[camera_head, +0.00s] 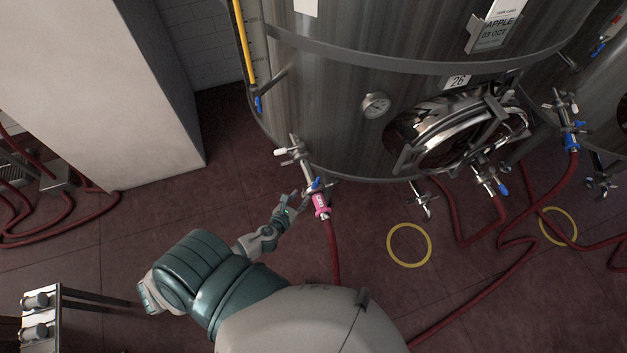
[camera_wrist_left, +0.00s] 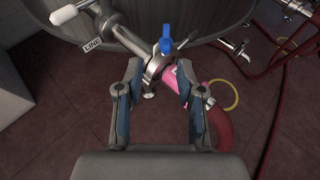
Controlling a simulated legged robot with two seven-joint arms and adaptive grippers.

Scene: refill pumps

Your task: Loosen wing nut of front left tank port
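The front left tank port (camera_head: 301,160) is a metal pipe with a white-handled valve low on the steel tank. In the left wrist view the port pipe (camera_wrist_left: 122,36) ends at a metal clamp (camera_wrist_left: 157,68) beside a blue lever (camera_wrist_left: 166,40). A small metal knob, apparently the wing nut (camera_wrist_left: 149,94), hangs below the clamp. A pink fitting (camera_wrist_left: 176,88) joins the red hose there; it also shows in the head view (camera_head: 321,206). My left gripper (camera_head: 294,199) is open, its fingers (camera_wrist_left: 160,66) apart on either side of the clamp and nut. I cannot tell whether they touch. My right gripper is out of view.
The large steel tank (camera_head: 330,80) stands close above, with a round hatch (camera_head: 462,132) and more ports to the right. Red hoses (camera_head: 470,296) run over the dark red floor. Yellow rings (camera_head: 391,251) lie on the floor. A white block (camera_head: 100,90) stands at left.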

